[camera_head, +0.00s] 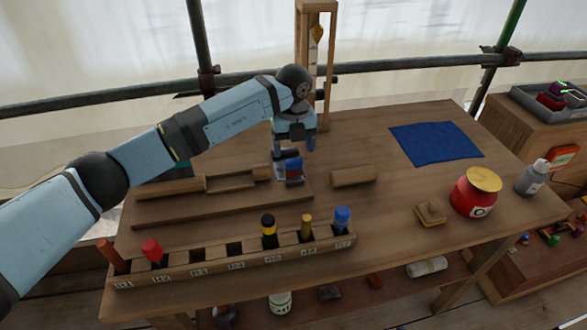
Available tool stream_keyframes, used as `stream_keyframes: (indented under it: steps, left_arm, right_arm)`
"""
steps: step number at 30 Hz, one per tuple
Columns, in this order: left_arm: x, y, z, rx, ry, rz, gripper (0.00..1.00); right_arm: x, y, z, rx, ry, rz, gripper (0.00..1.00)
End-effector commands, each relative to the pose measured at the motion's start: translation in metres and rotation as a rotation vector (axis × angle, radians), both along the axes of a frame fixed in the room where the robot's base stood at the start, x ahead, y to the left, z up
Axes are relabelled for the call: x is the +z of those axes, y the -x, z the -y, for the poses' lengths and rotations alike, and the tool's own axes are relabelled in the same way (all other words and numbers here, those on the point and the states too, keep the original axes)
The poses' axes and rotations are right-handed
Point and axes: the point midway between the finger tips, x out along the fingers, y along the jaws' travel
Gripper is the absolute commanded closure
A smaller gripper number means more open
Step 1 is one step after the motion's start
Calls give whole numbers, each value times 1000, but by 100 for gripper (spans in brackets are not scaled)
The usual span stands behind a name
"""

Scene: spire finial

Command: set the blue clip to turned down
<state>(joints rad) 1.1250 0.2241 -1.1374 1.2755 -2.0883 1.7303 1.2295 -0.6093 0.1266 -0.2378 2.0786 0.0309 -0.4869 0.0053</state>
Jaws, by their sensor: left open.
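The blue clip (293,169) is a small blue piece on a grey metal fitting (280,172) at the right end of a wooden assembly on the table. It stands up from the fitting, but its exact setting is too small to tell. My left gripper (295,150) points down just above the clip, with its fingers apart. I cannot tell whether a finger touches the clip. My right gripper is out of view.
A wooden rack (220,262) with several coloured-top tools runs along the table's front. A wooden block (353,177) lies right of the clip. A blue cloth (436,144), a red jar (475,194) and a grey bottle (532,178) are further right. A wooden frame (316,60) stands behind.

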Motion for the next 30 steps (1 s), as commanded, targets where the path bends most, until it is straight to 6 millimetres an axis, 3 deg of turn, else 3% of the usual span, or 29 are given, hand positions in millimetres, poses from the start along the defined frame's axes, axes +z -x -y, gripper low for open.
stream_keyframes:
  steps: [3, 9, 15, 24, 26, 30]
  left_arm:
    - [-28, 1, 0, -1, 0, -4, 27]
    - [-62, 1, 1, -2, 2, -3, 27]
    - [-77, 0, 1, -2, 2, 0, 27]
    - [-79, 0, 1, -2, 2, 0, 27]
    - [-79, 0, 1, -2, 2, 0, 38]
    - [-79, 0, 1, -2, 2, 0, 70]
  right_arm:
    - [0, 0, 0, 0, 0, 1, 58]
    - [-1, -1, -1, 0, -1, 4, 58]
    - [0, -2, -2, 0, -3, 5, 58]
    - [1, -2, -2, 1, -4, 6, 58]
    - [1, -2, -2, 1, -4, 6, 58]
    - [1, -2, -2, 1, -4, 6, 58]
